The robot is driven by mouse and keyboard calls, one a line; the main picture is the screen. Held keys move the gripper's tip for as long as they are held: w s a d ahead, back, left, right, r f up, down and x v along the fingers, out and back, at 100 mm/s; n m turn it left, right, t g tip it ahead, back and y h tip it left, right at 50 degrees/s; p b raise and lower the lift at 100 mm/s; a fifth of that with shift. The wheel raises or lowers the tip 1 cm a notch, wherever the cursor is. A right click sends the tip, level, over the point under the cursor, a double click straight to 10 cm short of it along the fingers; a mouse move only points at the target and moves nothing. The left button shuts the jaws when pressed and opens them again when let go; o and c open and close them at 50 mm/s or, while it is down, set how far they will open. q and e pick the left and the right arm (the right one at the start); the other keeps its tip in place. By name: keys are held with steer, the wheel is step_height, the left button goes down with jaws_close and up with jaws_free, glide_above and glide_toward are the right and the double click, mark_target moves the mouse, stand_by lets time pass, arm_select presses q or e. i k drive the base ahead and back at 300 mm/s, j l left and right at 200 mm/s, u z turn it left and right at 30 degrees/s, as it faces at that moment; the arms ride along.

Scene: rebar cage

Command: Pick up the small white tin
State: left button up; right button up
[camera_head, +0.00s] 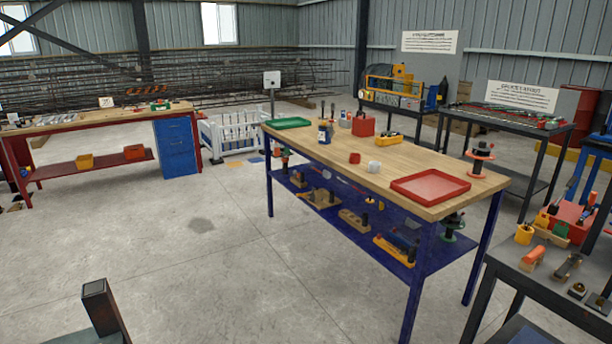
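A small white tin (374,167) stands on the wooden top of the blue-legged workbench (330,163) in the head view. It is just right of a small red object (354,158) and to the left of and behind a red tray (430,187). No gripper shows in this view, so neither is near the tin.
A green tray (288,123), a dark bottle (324,132), a red box (363,124) and a yellow tote (382,137) stand farther back on the bench. A dark metal table (545,270) with tools is at lower right. The concrete floor (200,260) left of the bench is clear.

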mark_target(374, 167)
steer(key=i, duration=1.1)
steer(key=i+j+z, duration=0.1)
steer(key=i, duration=0.95)
